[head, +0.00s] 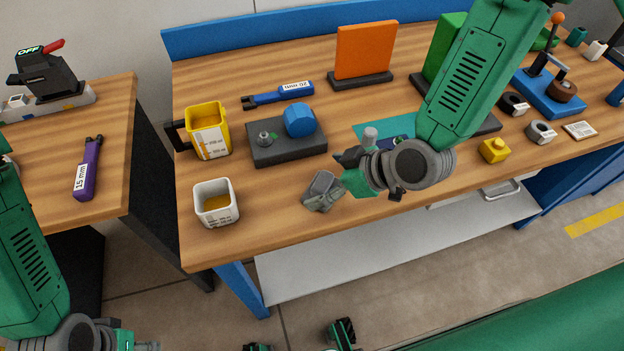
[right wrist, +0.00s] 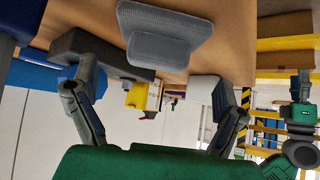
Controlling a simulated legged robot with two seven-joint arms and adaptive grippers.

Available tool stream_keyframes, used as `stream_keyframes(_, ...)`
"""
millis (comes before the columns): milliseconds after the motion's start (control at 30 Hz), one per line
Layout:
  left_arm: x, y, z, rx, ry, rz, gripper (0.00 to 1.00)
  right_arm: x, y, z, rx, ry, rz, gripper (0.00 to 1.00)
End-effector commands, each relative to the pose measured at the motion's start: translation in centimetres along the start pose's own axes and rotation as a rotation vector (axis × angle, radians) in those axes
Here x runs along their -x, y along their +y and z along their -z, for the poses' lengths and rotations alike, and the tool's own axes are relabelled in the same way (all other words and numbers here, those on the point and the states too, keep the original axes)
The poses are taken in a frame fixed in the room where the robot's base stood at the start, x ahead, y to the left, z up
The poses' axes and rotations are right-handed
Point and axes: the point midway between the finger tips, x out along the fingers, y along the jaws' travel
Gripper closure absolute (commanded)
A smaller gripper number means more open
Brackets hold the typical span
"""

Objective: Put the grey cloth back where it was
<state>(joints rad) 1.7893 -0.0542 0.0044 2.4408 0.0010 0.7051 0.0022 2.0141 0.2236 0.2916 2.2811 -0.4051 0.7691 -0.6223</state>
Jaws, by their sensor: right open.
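The grey cloth (head: 321,191) is a small folded piece near the front edge of the wooden table. In the right wrist view the cloth (right wrist: 165,38) shows as stacked ribbed layers on the wood, beyond the fingertips. My right gripper (head: 348,172) is just right of the cloth in the head view. Its fingers (right wrist: 155,78) are spread wide with nothing between them. My left gripper (head: 146,346) is at the bottom left, mostly cut off by the frame edge, so its jaws cannot be read.
A dark block with a blue knob (head: 299,120) stands behind the cloth. A white cup (head: 216,204) and yellow jug (head: 208,130) are to the left. A teal mat (head: 375,129) lies partly behind my arm. Bare wood lies between cup and cloth.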

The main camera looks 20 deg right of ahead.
Motion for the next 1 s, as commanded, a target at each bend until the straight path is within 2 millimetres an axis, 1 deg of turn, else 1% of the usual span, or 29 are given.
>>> stream_keyframes(33, 0.0, 0.0, 0.0, 0.000, 0.000, 0.000, 0.53, 1.3, 0.1, 0.0, -0.002, 0.002, -0.001, 0.08)
stream_keyframes(100, 0.0, 0.0, 0.0, 0.000, 0.000, 0.000, 0.53, 2.8, 0.2, 0.0, -0.003, 0.001, -0.001, 0.08)
stream_keyframes(200, 0.0, 0.0, 0.0, -0.001, 0.000, 0.000, 0.53, 4.6, 0.1, 0.0, -0.003, 0.002, -0.001, 0.08)
stream_keyframes(300, 0.1, 0.0, 0.0, -0.001, 0.000, 0.000, 0.53, 5.9, 0.1, 0.1, -0.001, 0.000, -0.002, 0.08)
stream_keyframes(400, 0.1, 0.0, 0.0, -0.001, 0.000, 0.000, 0.53, 6.7, 0.0, 0.1, -0.001, 0.000, -0.001, 0.08)
stream_keyframes(533, 0.1, 0.0, 0.0, -0.001, 0.000, 0.000, 0.53, 7.0, -0.1, 0.1, 0.000, -0.003, 0.000, 0.08)
stream_keyframes(1000, 0.1, 0.0, 0.0, 0.000, 0.000, 0.000, 0.53, 7.0, 0.0, 0.0, -0.002, -0.001, 0.000, 0.08)
